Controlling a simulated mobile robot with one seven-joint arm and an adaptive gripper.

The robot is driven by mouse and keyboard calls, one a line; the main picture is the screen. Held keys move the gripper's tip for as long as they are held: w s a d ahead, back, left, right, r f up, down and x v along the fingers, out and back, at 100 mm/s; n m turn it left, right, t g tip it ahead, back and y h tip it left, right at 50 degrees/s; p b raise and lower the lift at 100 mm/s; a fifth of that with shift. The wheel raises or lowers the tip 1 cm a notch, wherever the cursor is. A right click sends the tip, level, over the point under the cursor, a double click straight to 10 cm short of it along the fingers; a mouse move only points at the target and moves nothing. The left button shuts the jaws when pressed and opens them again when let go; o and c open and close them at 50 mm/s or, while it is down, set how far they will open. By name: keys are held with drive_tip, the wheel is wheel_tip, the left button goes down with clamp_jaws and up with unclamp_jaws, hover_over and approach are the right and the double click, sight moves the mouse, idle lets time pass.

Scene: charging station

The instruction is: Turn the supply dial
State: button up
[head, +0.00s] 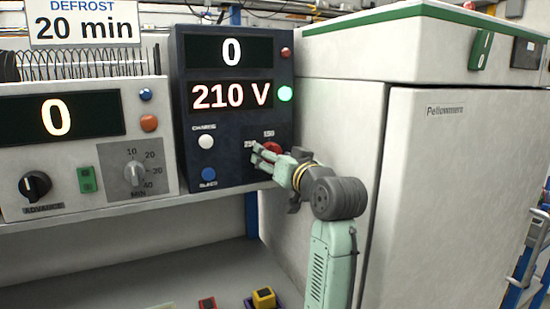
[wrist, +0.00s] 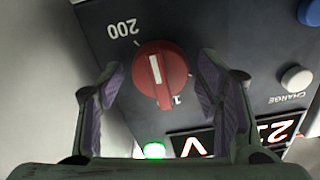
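The supply dial (wrist: 162,88) is a round red knob with a white pointer mark, on the dark front of the supply unit (head: 181,120). In the head view the dial (head: 273,147) is partly hidden by my gripper (head: 262,155). In the wrist view, which is turned upside down, my gripper (wrist: 160,74) is open, with one finger on each side of the dial and a visible gap on both sides. A "200" label shows beside the dial; another label is partly covered. The voltage display (head: 232,95) reads 210 V and the upper display (head: 230,50) reads 0.
A green light (head: 285,94) is lit beside the voltage display. A white charge button (head: 206,142) and a blue button (head: 208,174) are left of the dial. A defrost unit (head: 70,190) stands further left. A large white cabinet (head: 450,190) stands close on the right.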

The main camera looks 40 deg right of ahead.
drive_tip(key=shift+o, duration=0.2)
drive_tip(key=v, duration=1.2)
idle(1.9)
